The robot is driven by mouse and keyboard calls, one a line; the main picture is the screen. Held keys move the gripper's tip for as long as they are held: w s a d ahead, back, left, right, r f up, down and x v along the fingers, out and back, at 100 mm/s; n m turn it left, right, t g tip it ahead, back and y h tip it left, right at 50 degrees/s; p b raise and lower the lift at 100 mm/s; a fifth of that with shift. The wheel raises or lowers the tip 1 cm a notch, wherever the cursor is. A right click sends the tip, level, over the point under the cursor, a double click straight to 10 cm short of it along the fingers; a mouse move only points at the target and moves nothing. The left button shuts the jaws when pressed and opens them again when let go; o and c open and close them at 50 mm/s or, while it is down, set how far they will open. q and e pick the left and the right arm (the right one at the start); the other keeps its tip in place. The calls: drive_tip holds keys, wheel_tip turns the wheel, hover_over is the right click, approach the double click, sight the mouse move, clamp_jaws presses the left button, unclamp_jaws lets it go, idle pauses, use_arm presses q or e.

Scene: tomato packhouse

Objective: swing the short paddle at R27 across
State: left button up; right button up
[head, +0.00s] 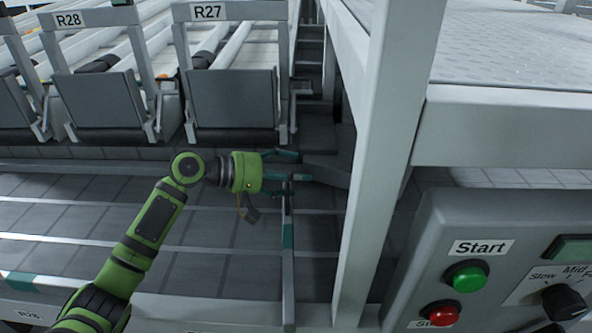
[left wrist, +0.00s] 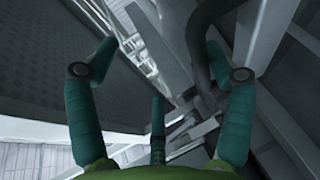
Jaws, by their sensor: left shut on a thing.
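The short paddle (head: 328,172) is a dark grey bar below and right of the R27 label (head: 207,12). It reaches from my left fingers toward the white post and slants down to the right. My left gripper (head: 287,167) comes in from the left at the paddle's left end, its teal fingers closed around it. In the left wrist view my fingers (left wrist: 158,95) frame grey metal parts; which of them is gripped is hard to tell there. The fingers hide part of the paddle's end. My right gripper is out of view.
The R27 chute (head: 235,100) and R28 chute (head: 105,100) end behind the grey slatted belt (head: 190,265). A white post (head: 380,150) stands close right of the paddle. A control box (head: 500,225) with green and red buttons is at lower right.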

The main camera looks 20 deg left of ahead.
use_arm(q)
drive_tip(key=shift+s+a+r+p, duration=0.35)
drive_tip(key=shift+s+a+r, duration=0.55)
drive_tip(key=shift+a, duration=0.15)
drive_tip(key=shift+s+a+r+p, duration=0.3)
drive_tip(key=shift+s+a+r, duration=0.55)
drive_tip(key=shift+a, duration=0.15)
drive_tip(key=shift+s+a+r, duration=0.1)
drive_tip(key=shift+s+r, duration=0.1)
drive_tip(key=shift+s, duration=0.25)
drive_tip(key=shift+s+a+r, duration=0.1)
drive_tip(key=shift+s+r, duration=0.05)
drive_tip(key=shift+s, duration=0.25)
drive_tip(key=c, duration=0.5)
drive_tip(key=shift+a+f, duration=0.2)
drive_tip(key=shift+f, duration=0.15)
drive_tip(key=shift+p, duration=0.4)
